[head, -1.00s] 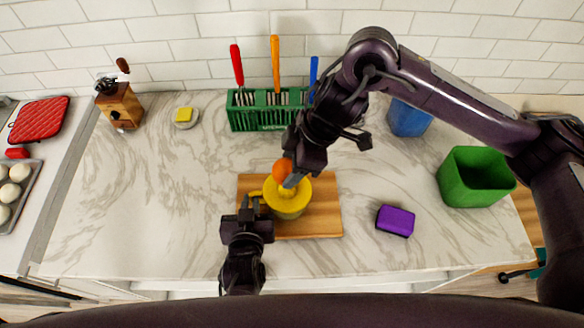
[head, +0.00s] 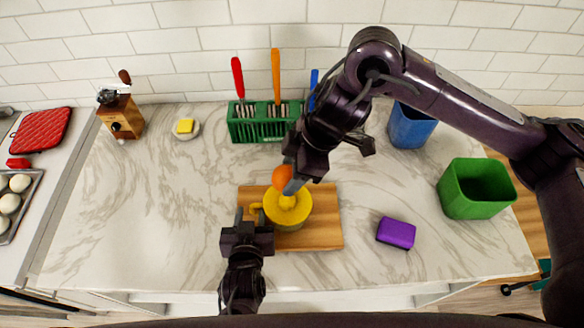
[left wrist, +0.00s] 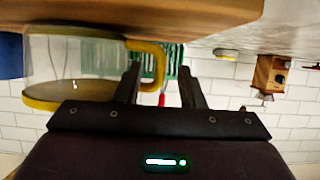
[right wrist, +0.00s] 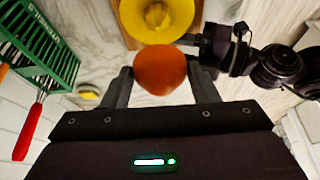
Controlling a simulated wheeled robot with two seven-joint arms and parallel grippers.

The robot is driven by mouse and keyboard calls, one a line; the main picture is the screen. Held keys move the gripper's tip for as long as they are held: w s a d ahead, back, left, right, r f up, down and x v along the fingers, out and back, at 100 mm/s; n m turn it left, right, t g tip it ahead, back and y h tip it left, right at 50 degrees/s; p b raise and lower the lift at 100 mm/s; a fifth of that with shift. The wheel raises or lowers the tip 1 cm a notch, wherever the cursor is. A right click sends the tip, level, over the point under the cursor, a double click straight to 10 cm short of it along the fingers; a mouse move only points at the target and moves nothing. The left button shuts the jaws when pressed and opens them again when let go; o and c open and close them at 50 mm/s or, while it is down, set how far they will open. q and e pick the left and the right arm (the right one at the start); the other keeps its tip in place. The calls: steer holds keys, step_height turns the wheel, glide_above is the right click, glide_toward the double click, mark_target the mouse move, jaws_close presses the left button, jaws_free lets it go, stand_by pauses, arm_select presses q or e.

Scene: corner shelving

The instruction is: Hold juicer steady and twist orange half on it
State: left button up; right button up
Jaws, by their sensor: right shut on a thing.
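The yellow juicer (head: 288,215) with a clear lower part stands on a wooden board (head: 325,215). Its handle (left wrist: 160,62) points left towards my left gripper (head: 253,217). The left gripper's fingers are apart, with the handle seen between their tips in the left wrist view, not clamped. My right gripper (right wrist: 160,88) is shut on the orange half (right wrist: 160,70), which also shows in the head view (head: 282,177). The orange half is held above the juicer, just behind its cone in the head view. The juicer's top (right wrist: 158,15) shows beyond it in the right wrist view, apart from it.
A green rack (head: 258,125) with coloured-handled utensils stands at the wall. A blue container (head: 411,128), green bin (head: 475,190) and purple sponge (head: 396,233) are at the right. A grinder (head: 122,115) and small yellow-topped dish (head: 185,130) are at the left.

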arm_select(q)
steer(key=v, duration=1.2)
steer(key=shift+s, duration=0.1)
arm_select(e)
steer(key=shift+s, duration=0.1)
